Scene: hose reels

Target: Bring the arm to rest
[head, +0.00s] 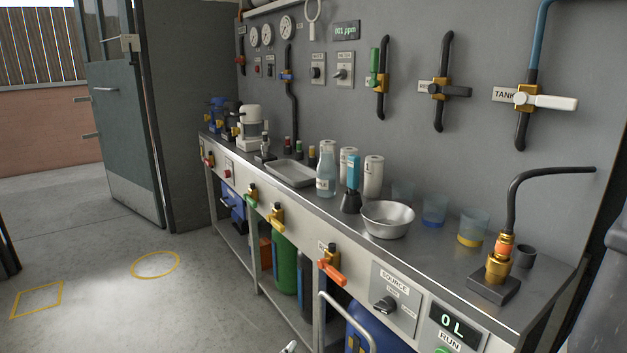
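Neither of my grippers shows clearly in the head view. The steel-topped workbench (325,218) runs along the grey wall from the back left to the front right. A bent black spout on a brass fitting (498,262) stands at its near right end. A steel bowl (387,219), a squeeze bottle (326,170) and several cups stand on the bench top. An orange-handled valve (331,267) sits on the bench front. A display reading "0L" (454,321) is at the lower right.
A grey door (120,120) stands open at the left. The concrete floor has a yellow circle (155,265) and a yellow square (37,299), both empty. A wall valve with a white handle (543,101) is at the upper right. A metal rail (322,318) stands before the bench.

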